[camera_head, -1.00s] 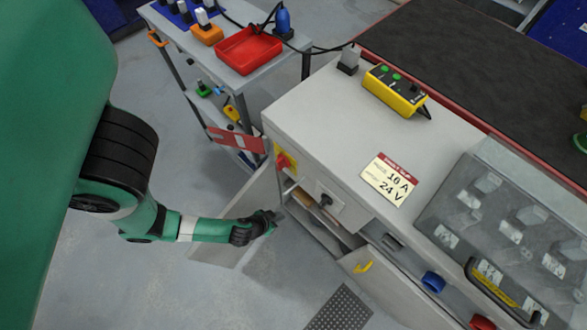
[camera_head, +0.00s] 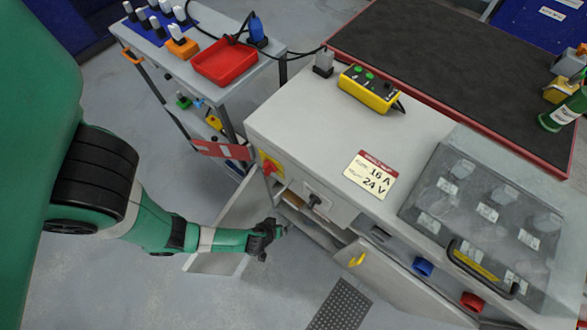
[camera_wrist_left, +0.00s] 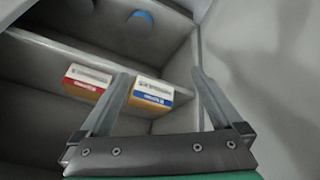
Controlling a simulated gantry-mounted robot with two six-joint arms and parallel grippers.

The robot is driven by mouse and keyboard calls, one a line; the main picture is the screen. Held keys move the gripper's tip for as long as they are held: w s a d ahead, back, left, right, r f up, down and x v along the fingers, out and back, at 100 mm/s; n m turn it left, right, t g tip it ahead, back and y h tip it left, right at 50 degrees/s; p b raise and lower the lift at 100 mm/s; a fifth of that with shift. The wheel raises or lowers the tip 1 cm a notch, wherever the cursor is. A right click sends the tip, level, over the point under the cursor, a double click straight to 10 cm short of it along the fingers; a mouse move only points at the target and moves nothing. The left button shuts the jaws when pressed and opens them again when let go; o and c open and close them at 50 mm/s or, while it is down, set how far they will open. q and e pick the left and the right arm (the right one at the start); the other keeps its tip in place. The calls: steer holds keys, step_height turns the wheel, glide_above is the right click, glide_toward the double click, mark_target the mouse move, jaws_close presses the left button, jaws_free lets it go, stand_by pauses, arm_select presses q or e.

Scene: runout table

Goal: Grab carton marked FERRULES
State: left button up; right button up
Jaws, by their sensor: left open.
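My left gripper (camera_head: 270,238) is at the open cabinet under the bench, beside its open left door. In the left wrist view my left gripper (camera_wrist_left: 158,76) is open, its fingers pointing toward a shelf. A carton with a white top and blue stripe (camera_wrist_left: 152,92) shows between the fingers, with no visible grip on it. A carton with a red stripe (camera_wrist_left: 86,82) stands on the same shelf, left of the left finger. The print on both cartons is too small to read, so I cannot tell which is marked FERRULES. My right gripper is not in view.
Cabinet doors stand open left (camera_head: 232,226) and right (camera_head: 392,290) of the gripper. In the left wrist view, blue round things (camera_wrist_left: 139,19) lie deeper inside, behind a divider. A side cart with a red tray (camera_head: 225,62) stands left of the bench.

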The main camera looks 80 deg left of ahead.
mark_target(293, 198)
arm_select(q)
steer(key=w+d+r+n+g+p, duration=0.1)
steer(key=w+d+n+g+p, duration=0.2)
steer(key=n, duration=0.5)
steer(key=shift+n+t, duration=0.3)
steer(key=shift+n, duration=0.5)
steer(key=w+a+b, duration=0.1)
steer(key=a, duration=0.2)
steer(key=w+a+b, duration=0.1)
steer(key=a+b, duration=0.1)
steer(key=a, duration=0.2)
steer(key=w+a+b, duration=0.1)
steer(key=a, duration=0.2)
steer(key=shift+w+a+f+b, duration=0.15)
steer(key=shift+w+a+b, duration=0.05)
steer(key=shift+w+b, duration=0.2)
steer(key=shift+w+a, duration=0.15)
steer(key=shift+a, duration=0.35)
steer(key=shift+f+b, duration=0.25)
steer(key=shift+b, duration=0.2)
steer(key=b+x, duration=0.4)
steer(key=shift+a+f+b, duration=0.15)
steer(key=shift+f+b, duration=0.05)
steer(key=shift+b, duration=0.2)
steer(key=shift+r, duration=0.15)
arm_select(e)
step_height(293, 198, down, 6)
arm_select(q)
steer(key=shift+c, duration=0.3)
